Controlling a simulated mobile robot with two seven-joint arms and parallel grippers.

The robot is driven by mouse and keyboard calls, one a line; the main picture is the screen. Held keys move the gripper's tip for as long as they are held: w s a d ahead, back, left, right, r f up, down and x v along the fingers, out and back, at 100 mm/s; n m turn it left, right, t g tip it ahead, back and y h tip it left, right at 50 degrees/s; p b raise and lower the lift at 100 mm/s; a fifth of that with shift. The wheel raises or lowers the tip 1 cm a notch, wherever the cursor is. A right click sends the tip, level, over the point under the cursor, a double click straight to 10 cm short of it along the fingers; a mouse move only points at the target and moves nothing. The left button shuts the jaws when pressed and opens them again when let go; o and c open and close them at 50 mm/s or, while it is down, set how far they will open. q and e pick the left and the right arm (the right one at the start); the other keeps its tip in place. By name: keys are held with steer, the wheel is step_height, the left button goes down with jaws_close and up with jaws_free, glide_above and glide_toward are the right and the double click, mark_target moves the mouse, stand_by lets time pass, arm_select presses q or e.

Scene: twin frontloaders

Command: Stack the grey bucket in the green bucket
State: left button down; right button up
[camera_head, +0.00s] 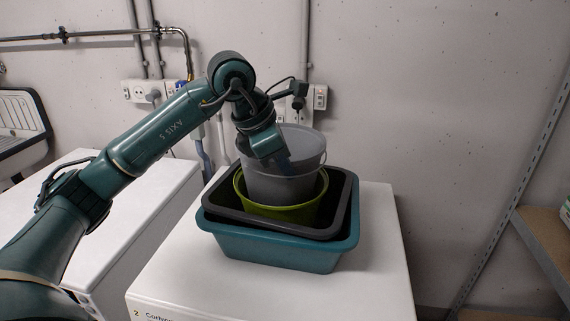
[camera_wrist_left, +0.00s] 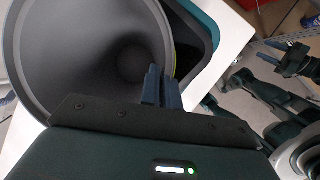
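The grey bucket (camera_head: 285,187) is upright, with its lower part inside the green bucket (camera_head: 275,214) and its upper part well above the green rim. I cannot tell whether its bottom rests on anything. The green bucket stands in a dark grey basin (camera_head: 335,225), itself in a teal basin (camera_head: 280,250). My left gripper (camera_head: 284,162) is at the grey bucket's near rim. In the left wrist view its fingers (camera_wrist_left: 161,88) are close together on the bucket's wall, and the grey bucket's inside (camera_wrist_left: 90,55) looks empty. My right gripper (camera_wrist_left: 288,58) shows small at the right.
The basins stand on a white frontloader (camera_head: 375,290); a second white frontloader (camera_head: 125,215) is to its left. Behind are a grey wall with pipes and sockets (camera_head: 140,92). A shelf (camera_head: 545,235) stands at the right.

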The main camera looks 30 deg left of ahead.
arm_select(q)
steer(key=c, duration=2.1)
jaws_free()
steer(key=shift+f, duration=0.3)
steer(key=o, duration=0.5)
steer(key=shift+c, duration=0.2)
steer(key=shift+r, duration=0.1)
steer(key=shift+r, duration=0.3)
steer(key=shift+s+a+r, duration=0.1)
steer(key=shift+a+r, duration=0.05)
steer(key=shift+r, duration=0.25)
steer(key=v, duration=1.1)
